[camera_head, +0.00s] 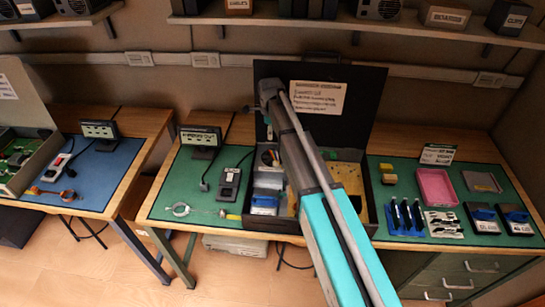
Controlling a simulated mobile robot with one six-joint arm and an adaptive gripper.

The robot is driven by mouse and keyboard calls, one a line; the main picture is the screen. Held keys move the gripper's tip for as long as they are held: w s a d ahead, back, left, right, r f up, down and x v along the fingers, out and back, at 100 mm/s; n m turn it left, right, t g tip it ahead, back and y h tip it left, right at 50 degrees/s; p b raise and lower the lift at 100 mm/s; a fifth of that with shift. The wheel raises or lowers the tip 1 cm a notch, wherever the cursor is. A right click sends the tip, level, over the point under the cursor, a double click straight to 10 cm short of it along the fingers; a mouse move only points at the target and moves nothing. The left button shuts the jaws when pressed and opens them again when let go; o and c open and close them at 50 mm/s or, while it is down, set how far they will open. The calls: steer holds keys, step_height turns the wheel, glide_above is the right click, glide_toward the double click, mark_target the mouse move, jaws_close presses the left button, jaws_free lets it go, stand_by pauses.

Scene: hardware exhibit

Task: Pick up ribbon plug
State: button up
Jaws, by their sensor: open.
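I cannot tell for certain which item is the ribbon plug. A pale ring (180,209) with a thin clear strand lies at the front left of the green mat (165,190), and the strand runs right to a small yellow piece (233,217). A small orange part (45,191) lies on the blue mat (110,170) of the left table. My arm reaches up from the bottom right across the open black case (348,90).
A grey device (229,183) with a black cable lies left of the case. A shelf (350,22) runs above. The green mat has bare room around the strand.

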steer(key=b, duration=0.4)
glide_above(271, 151)
steer(key=shift+w+f, duration=0.2)
steer(key=shift+f, duration=0.9)
steer(key=shift+w+f, duration=0.2)
steer(key=shift+f, duration=0.85)
steer(key=shift+f, duration=0.15)
steer(key=f+b, duration=0.5)
steer(key=shift+s, duration=0.25)
jaws_close()
